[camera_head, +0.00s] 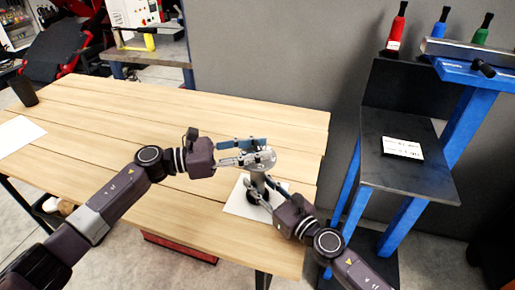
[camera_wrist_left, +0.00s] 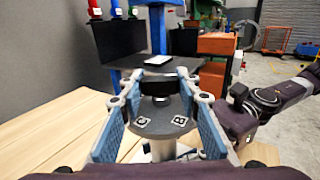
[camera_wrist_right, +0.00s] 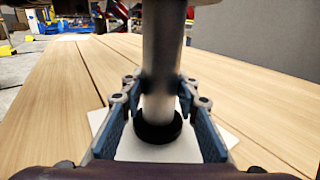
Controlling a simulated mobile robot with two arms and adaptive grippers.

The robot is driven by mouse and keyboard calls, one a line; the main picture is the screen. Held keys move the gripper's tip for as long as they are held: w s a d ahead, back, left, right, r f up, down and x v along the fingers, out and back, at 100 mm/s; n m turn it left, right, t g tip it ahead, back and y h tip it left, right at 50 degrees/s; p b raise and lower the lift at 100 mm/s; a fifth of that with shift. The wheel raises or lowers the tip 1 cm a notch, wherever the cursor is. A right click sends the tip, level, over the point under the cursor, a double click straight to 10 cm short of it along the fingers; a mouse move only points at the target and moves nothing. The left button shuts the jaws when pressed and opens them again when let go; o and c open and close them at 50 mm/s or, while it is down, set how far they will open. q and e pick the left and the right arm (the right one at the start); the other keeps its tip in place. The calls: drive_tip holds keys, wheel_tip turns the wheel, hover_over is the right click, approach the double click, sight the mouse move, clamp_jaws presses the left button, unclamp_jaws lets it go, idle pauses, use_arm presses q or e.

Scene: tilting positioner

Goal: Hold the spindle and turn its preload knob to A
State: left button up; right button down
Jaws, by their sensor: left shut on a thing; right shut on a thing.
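The spindle is an upright grey metal post (camera_wrist_right: 160,62) with a black ring (camera_wrist_right: 157,128) at its foot, standing on a white sheet (camera_head: 236,207). Its round grey top plate (camera_wrist_left: 166,122) carries letter tags; C (camera_wrist_left: 143,122) and B (camera_wrist_left: 179,121) are readable, and I see no A. A dark knob (camera_wrist_left: 160,86) rises from the plate. My left gripper (camera_head: 266,151) reaches in from the left and is shut on the knob, one finger on each side. My right gripper (camera_wrist_right: 158,85) is shut around the post below the plate. The knob's pointing direction is unclear.
The wooden table (camera_head: 130,120) is mostly clear to the left, with a black cup (camera_head: 24,91) and another white sheet (camera_head: 18,136) at its far left. A dark shelf (camera_head: 410,170) with a white label and blue posts stands to the right, beyond the table edge.

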use_arm(q)
drive_tip(key=shift+w+a, duration=0.1)
use_arm(e)
drive_tip(key=shift+a, duration=0.1)
use_arm(q)
drive_tip(key=o, duration=1.2)
drive_tip(key=v, duration=1.2)
